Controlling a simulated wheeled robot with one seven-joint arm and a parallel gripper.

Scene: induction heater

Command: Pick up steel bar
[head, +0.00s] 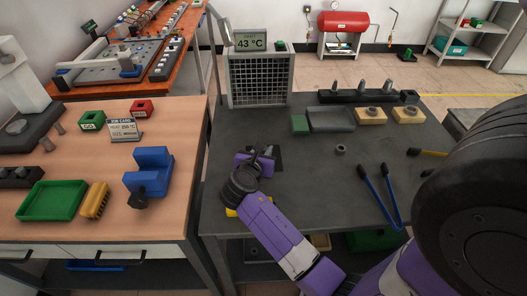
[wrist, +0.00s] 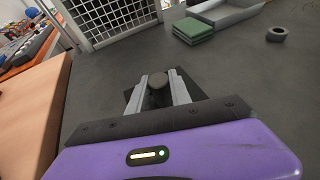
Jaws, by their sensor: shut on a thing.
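The steel bar (wrist: 157,86) shows in the wrist view as a short grey cylinder, seen from its top end. It is between the two fingers of my gripper (wrist: 158,92), which is shut on it. A dark block or plate (wrist: 133,94) shows beside and behind the fingers; I cannot tell whether the bar touches it. In the head view, my gripper (head: 262,158) is low over the left part of the dark table (head: 310,190), and my arm hides much of the bar there.
A grille-fronted heater (head: 260,80) reading 43 °C stands behind. A wooden bench (head: 95,165) holds a blue vise (head: 149,172).

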